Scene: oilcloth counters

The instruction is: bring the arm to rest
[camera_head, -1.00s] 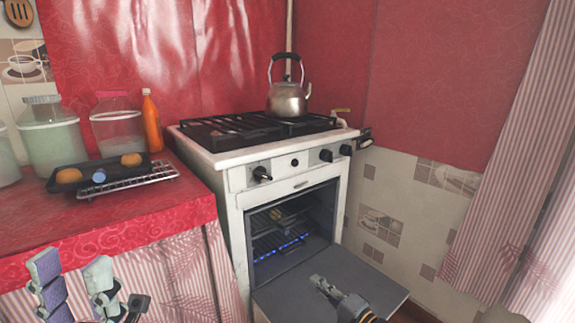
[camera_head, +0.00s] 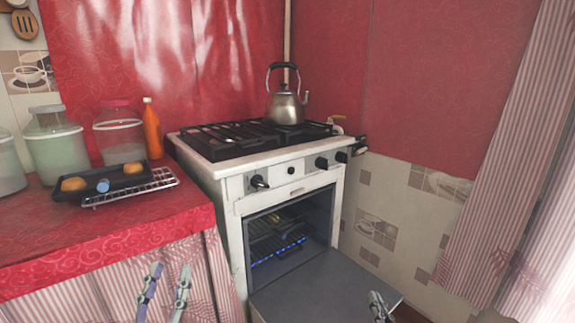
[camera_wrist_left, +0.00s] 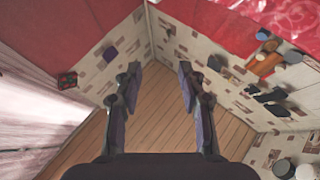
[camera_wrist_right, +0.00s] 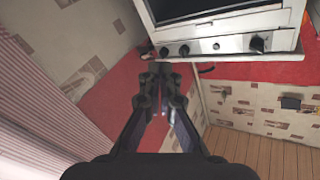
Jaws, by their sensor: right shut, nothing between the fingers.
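My left gripper (camera_head: 168,272) is open and empty in front of the red counter's striped curtain. Its two separated fingers also show in the left wrist view (camera_wrist_left: 158,72). My right gripper (camera_head: 377,298) is at the lower edge of the head view, by the right front corner of the open oven door. It is shut and empty, with its fingers close together in the right wrist view (camera_wrist_right: 160,78). Most of both arms is out of the head view.
The oven door (camera_head: 325,285) hangs open below the stove (camera_head: 215,172); blue flames glow inside. A kettle (camera_head: 286,108) stands on the hob. A dark tray (camera_head: 128,182) with buns, a wire rack (camera_head: 150,184), jars (camera_head: 58,152) and an orange bottle (camera_head: 152,132) are on the counter.

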